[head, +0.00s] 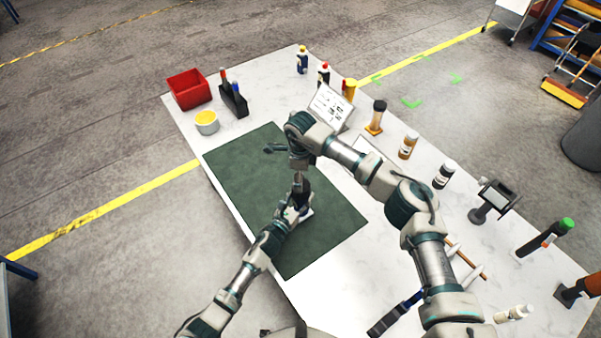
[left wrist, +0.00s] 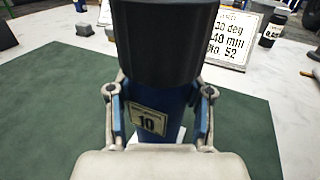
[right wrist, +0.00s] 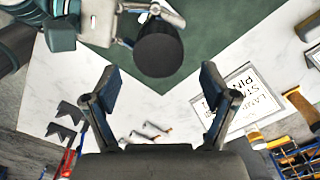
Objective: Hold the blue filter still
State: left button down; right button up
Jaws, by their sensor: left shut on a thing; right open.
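The blue filter (left wrist: 178,100) is a blue cylinder with a wide black top and a label reading 10. It stands close in the left wrist view, over the green mat (head: 240,170). My left gripper (left wrist: 160,92) is shut on it, one finger at each side. In the right wrist view the filter's black top (right wrist: 159,50) shows beyond my right gripper (right wrist: 160,76). That gripper is open, with nothing between its fingers. In the head view my arms and grippers hide most of the filter. Its lower end is hidden in the left wrist view.
A printed sign (head: 328,107) stands behind my right arm. A red bin (head: 189,90), a yellow-topped pot (head: 206,122) and a dark holder (head: 233,100) stand at the table's far left. Several bottles line the right side. The mat's left part is mostly clear.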

notch_tip(320, 180, down, 7)
jog(key=shift+r, duration=0.1)
jog(key=shift+c, duration=0.3)
pick_arm(q)
jog(key=shift+r, duration=0.1)
pick_arm(e)
jog(key=c, duration=1.1)
jog(key=o, duration=1.3)
notch_tip(320, 180, up, 12)
jog(key=shift+w+f, duration=0.1)
